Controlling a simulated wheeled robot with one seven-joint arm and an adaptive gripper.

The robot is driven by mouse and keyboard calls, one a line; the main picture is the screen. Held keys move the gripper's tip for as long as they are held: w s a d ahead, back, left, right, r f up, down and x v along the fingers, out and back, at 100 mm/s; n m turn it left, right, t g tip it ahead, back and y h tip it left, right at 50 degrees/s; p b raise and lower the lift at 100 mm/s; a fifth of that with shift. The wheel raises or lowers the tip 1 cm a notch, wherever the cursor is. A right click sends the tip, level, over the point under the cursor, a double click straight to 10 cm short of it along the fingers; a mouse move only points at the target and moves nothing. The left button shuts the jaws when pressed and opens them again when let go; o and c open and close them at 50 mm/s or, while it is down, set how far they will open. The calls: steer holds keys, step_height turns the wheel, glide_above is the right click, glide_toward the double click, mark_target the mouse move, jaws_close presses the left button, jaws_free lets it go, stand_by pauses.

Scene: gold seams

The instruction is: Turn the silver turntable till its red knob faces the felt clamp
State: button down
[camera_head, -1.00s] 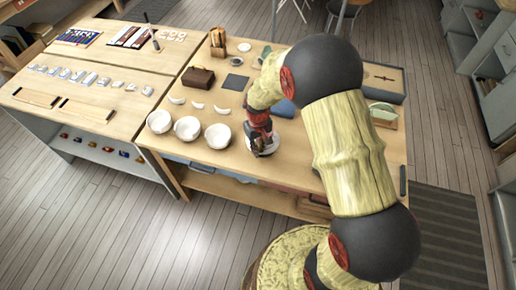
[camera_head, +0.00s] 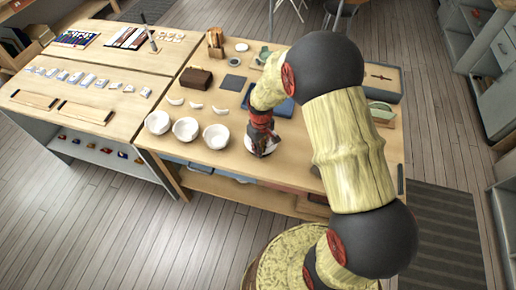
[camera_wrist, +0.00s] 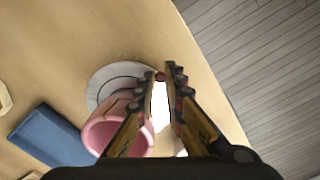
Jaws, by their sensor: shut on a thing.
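The silver turntable (camera_wrist: 100,88) shows as a pale round disc in the wrist view, near the table's edge. Its red knob (camera_wrist: 160,76) is a small dark-red spot at the disc's right side, between my fingertips. My gripper (camera_wrist: 164,76) is shut on it. A pink cup (camera_wrist: 98,133) stands at or over the disc, partly hidden by my left finger. In the head view my gripper (camera_head: 263,150) is low over the front of the table and hides most of the turntable. I cannot pick out the felt clamp for sure.
A blue block (camera_wrist: 48,137) lies left of the cup in the wrist view. Several white bowls (camera_head: 186,129) stand left of my gripper, with pale curved shards behind them. A brown box (camera_head: 196,78) and a dark square (camera_head: 233,83) lie farther back. The table's front edge is close.

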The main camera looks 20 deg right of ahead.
steer(key=shift+s+d+n+p, duration=0.2)
steer(key=shift+d+n, duration=0.4)
steer(key=shift+n, duration=0.4)
steer(key=shift+s+d+n+p, duration=0.1)
steer(key=shift+d+n+p, duration=0.1)
steer(key=shift+d+n, duration=0.6)
steer(key=shift+w+d+n+p, duration=0.1)
steer(key=shift+d+n, duration=0.25)
steer(key=shift+n, duration=0.35)
steer(key=shift+s+d+n+p, duration=0.1)
steer(key=shift+d+n, duration=0.2)
steer(key=shift+n, duration=0.4)
steer(key=shift+w+d+n+p, duration=0.1)
steer(key=shift+d+n, duration=0.25)
steer(key=shift+n, duration=0.35)
steer(key=shift+w+d+n, duration=0.25)
steer(key=shift+d+n, duration=0.3)
steer(key=shift+n, duration=0.4)
steer(key=shift+w+d+n, duration=0.2)
steer(key=shift+d+n, duration=0.3)
steer(key=shift+n, duration=0.45)
steer(key=shift+w+d+n, duration=0.4)
steer(key=shift+n, duration=0.5)
steer(key=shift+w+d+n, duration=0.4)
steer(key=shift+n, duration=0.5)
steer(key=shift+w+d, duration=0.1)
steer(key=c, duration=1.9)
jaws_free()
steer(key=shift+r, duration=0.1)
